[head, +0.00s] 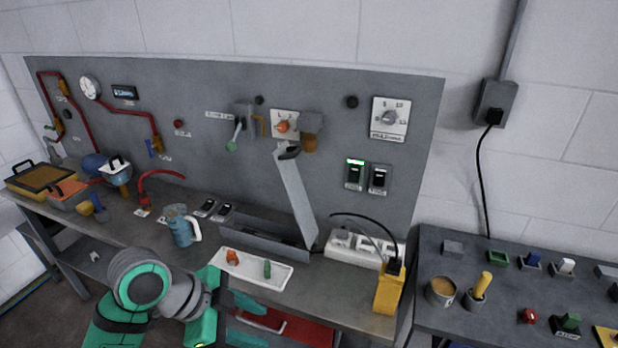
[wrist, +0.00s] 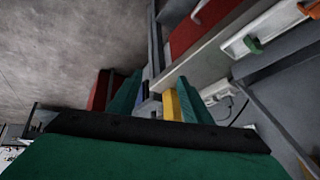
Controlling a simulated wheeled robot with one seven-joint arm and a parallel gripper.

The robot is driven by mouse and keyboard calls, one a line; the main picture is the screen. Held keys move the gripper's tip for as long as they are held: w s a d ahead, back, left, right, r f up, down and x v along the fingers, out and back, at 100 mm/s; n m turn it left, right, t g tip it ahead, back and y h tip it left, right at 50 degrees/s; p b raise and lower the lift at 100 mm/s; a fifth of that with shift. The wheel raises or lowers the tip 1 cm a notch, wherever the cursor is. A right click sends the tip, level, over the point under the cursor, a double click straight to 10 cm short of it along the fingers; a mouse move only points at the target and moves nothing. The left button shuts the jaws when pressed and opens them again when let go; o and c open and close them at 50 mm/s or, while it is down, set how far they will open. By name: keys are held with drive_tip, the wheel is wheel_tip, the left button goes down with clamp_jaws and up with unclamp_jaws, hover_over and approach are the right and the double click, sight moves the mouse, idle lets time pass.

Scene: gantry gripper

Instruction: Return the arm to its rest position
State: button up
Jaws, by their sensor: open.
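My gripper (head: 255,318) is low in the head view, in front of the workbench's front edge. Its two green fingers point to the right, apart from each other with nothing held between them. In the wrist view my gripper (wrist: 158,98) also shows spread fingers. My arm's green and grey links fill the lower left of the head view, and its lower links are cut off by the frame.
A white tray (head: 226,268) with orange and green pieces lies on the bench near my gripper. A red drawer (head: 280,331) sits below. A blue jug (head: 181,228), yellow box (head: 388,293) and grey trough (head: 262,241) stand on the bench. A second table (head: 457,325) is right.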

drive_tip(key=w+d+r+n+t+h, duration=0.1)
drive_tip(key=w+d+n+t+h, duration=0.1)
drive_tip(key=w+d+n+t, duration=0.55)
drive_tip(key=w+d+r+n+t+h, duration=0.1)
drive_tip(key=w+d+n+t+h, duration=0.3)
drive_tip(key=d, duration=0.6)
drive_tip(key=s+a+f+n+t+y, duration=0.1)
drive_tip(key=s+f+n+t+y, duration=0.1)
drive_tip(key=s+f+n+y, duration=1.15)
drive_tip(key=s+a+f+m, duration=0.2)
drive_tip(key=s, duration=0.6)
drive_tip(key=s+a+f+m, duration=0.2)
drive_tip(key=s+m, duration=0.1)
drive_tip(key=s, duration=0.5)
drive_tip(key=s+a+f+m, duration=0.1)
drive_tip(key=s+f+m, duration=0.1)
drive_tip(key=s, duration=0.5)
drive_tip(key=shift+s+a+m+g+h, duration=0.35)
drive_tip(key=shift+s+a+m+h, duration=0.1)
drive_tip(key=shift+m, duration=0.15)
